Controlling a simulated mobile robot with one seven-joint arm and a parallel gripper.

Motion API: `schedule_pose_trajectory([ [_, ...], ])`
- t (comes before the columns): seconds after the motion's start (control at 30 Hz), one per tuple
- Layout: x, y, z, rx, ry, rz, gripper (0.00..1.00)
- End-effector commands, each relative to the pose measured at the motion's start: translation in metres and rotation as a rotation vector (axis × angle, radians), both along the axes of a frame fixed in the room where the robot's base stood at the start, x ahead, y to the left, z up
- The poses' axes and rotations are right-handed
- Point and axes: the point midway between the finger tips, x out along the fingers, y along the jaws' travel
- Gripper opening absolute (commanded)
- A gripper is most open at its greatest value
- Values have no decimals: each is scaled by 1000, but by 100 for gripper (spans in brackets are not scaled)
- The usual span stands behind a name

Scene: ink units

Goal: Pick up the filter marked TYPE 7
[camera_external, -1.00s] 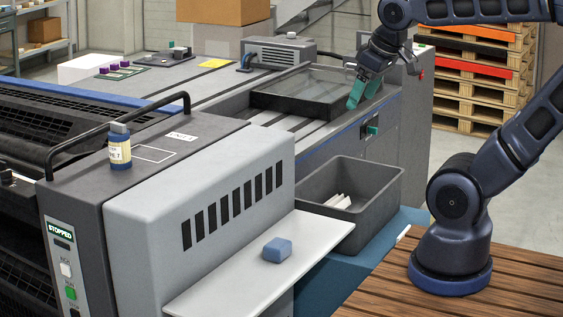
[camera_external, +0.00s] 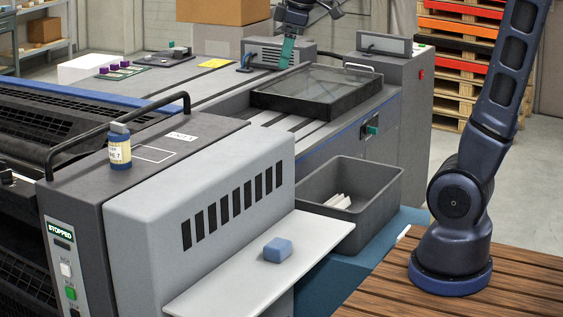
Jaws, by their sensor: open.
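The filter (camera_external: 120,150) is a small upright cylinder with a dark blue body and cap and a cream label. The label is partly readable and shows a 7. It stands on the dark top of the grey machine (camera_external: 200,190) at the left, below the black handrail's right end. My gripper (camera_external: 287,52), with teal fingers, is far from it, at the back of the machine beside a grey vented box (camera_external: 272,53). The fingers overlap in this view and nothing shows held between them.
The black handrail (camera_external: 120,130) rises beside the filter. A grey bin (camera_external: 375,195) with white pieces, a blue block (camera_external: 277,250) on a pale shelf, and a cardboard box (camera_external: 225,10) are in view.

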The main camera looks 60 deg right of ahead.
Motion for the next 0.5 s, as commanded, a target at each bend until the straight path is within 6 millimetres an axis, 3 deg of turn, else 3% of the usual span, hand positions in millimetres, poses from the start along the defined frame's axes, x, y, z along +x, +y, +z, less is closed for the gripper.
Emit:
schedule_pose_trajectory([
  [0.23,75,20,8,-43,50,174,76],
  [0.5,154,45,2,-82,101,365,76],
])
